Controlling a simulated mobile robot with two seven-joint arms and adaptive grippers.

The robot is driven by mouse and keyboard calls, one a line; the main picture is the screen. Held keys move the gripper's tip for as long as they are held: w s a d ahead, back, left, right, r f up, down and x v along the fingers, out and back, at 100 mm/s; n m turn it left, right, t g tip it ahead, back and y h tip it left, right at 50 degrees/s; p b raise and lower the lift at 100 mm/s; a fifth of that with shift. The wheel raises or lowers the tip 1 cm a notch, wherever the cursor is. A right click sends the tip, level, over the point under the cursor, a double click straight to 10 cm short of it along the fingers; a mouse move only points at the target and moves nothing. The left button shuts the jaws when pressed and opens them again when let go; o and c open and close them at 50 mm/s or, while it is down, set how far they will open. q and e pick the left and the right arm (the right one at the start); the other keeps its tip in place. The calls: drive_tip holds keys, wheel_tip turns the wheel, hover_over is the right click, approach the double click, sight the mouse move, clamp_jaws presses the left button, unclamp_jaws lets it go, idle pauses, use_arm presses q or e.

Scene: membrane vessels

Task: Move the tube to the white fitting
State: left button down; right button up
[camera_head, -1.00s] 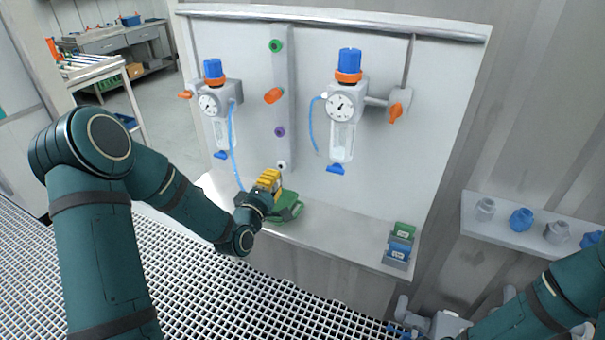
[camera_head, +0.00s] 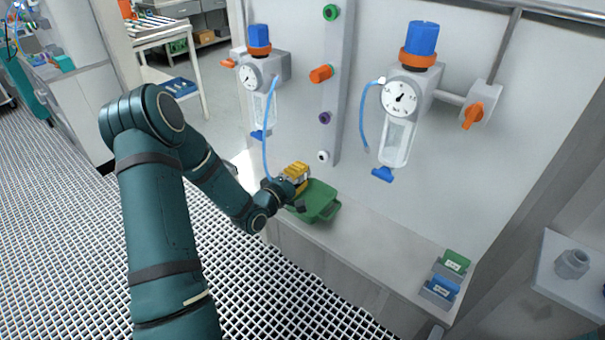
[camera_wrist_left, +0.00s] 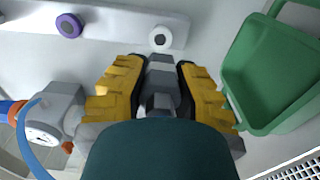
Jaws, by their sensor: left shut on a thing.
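A blue tube (camera_head: 266,140) hangs from the left gauge unit and runs down to my left gripper (camera_head: 297,172). The tube also shows at the lower left in the left wrist view (camera_wrist_left: 33,155). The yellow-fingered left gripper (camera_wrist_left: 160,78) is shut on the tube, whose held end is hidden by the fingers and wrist. The white fitting (camera_head: 323,157) is the lowest on the grey vertical strip, above and right of the gripper. In the left wrist view, the white fitting (camera_wrist_left: 160,38) is just beyond the fingertips, apart from them. My right gripper is not in view.
Purple (camera_head: 325,118), orange (camera_head: 321,73) and green (camera_head: 331,12) fittings are higher on the strip. A green tray (camera_head: 318,203) lies on the ledge beside the gripper. A second gauge unit (camera_head: 399,98) with its own blue tube (camera_head: 364,112) hangs at right.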

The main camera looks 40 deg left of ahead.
use_arm(q)
drive_tip(key=shift+w, duration=0.15)
drive_tip(key=shift+w+d, duration=0.15)
drive_tip(key=shift+w, duration=1.25)
drive_tip(key=shift+w+d, duration=0.1)
drive_tip(key=shift+w, duration=1.3)
drive_tip(key=shift+w, duration=0.55)
drive_tip(key=c, duration=0.8)
unclamp_jaws()
approach(321, 158)
drive_tip(key=s, duration=0.4)
drive_tip(key=shift+s+r, duration=0.1)
drive_tip(key=shift+s, duration=0.05)
